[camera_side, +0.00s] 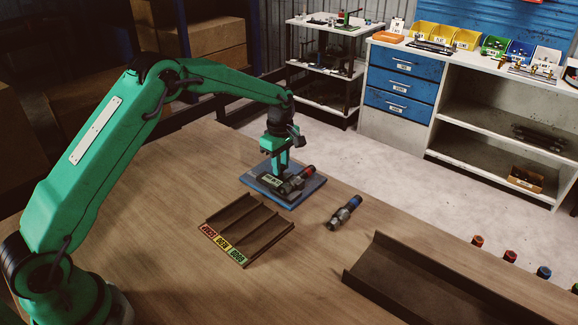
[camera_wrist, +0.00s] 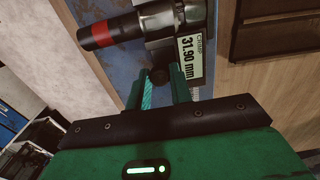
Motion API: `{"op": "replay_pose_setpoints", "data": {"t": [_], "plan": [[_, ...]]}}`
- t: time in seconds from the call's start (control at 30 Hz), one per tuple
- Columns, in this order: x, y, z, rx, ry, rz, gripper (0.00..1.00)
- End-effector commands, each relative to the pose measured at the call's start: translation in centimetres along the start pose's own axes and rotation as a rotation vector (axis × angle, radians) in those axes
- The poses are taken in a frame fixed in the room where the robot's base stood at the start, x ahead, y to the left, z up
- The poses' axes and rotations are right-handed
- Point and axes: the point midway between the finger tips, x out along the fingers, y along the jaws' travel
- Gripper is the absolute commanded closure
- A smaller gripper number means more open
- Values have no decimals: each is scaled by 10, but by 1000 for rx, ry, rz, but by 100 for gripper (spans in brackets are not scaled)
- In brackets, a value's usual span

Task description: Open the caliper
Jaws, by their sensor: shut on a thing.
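The caliper (camera_side: 270,182) lies on a blue plate (camera_side: 298,200) on the bench. My gripper (camera_side: 278,168) points down over the caliper. In the wrist view its green fingers (camera_wrist: 166,84) are shut on the dark round knob (camera_wrist: 160,74) at the caliper's near side. The caliper's jaws are mostly hidden by the fitting and the frame edge.
A three-lane tray (camera_side: 262,232) with red, yellow and green labels stands nearer the camera. A hose piece with a blue band (camera_side: 345,212) lies to its right. A long dark trough (camera_side: 420,283) lies at the right, with several coloured caps beyond. Bare bench lies between.

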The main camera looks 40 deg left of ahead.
Motion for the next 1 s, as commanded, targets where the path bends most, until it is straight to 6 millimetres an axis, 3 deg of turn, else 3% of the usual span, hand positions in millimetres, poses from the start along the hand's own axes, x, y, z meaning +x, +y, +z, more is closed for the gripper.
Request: {"op": "replay_pose_setpoints", "data": {"t": [1.0], "plan": [[-1, 0, -14, -1, 0, 1, 95]]}}
